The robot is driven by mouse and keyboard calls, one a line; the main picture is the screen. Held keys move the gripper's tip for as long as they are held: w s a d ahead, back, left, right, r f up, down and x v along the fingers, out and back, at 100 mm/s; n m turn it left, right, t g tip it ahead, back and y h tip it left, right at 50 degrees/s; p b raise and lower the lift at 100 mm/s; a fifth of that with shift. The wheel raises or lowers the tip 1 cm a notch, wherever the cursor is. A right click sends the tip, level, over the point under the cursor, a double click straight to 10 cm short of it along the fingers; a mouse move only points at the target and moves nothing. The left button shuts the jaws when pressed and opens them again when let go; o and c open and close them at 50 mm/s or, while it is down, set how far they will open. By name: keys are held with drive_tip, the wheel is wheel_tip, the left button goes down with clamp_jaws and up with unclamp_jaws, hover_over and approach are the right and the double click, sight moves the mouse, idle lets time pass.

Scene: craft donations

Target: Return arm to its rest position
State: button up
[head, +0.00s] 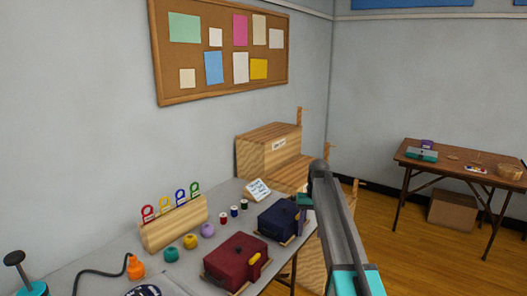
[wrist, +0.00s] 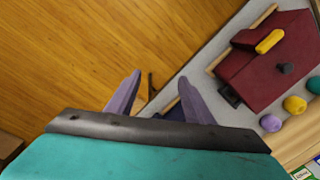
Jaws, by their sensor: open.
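My gripper (wrist: 159,77) shows in the wrist view with its two purple-grey fingers spread apart and nothing between them. Wooden floor and the table's edge lie beyond the fingertips. In the head view my arm (head: 340,220) rises at the right end of the grey table (head: 228,192), beside the dark blue box (head: 279,221); the fingers cannot be made out there.
A wooden rack (head: 173,224) with colored loops, yarn balls (head: 207,230), small spools (head: 234,211) and an orange bottle (head: 135,267) stand on the table.

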drive_tip(key=s+f+g, duration=0.2)
drive_tip(key=s+f, duration=0.5)
drive_tip(key=f, duration=0.4)
drive_tip(key=s+a+f+g, duration=0.1)
drive_tip(key=s+f, duration=0.6)
drive_tip(key=f, duration=0.4)
drive_tip(key=s+f+g, duration=0.2)
drive_tip(key=s+f, duration=0.6)
drive_tip(key=f, duration=0.2)
drive_tip(key=s+f, duration=0.5)
drive_tip(key=s, duration=0.6)
drive_tip(key=s+f, duration=0.5)
drive_tip(key=s, duration=0.6)
drive_tip(key=s+f, duration=0.4)
drive_tip(key=s, duration=0.7)
drive_tip(key=shift+f+h, duration=0.4)
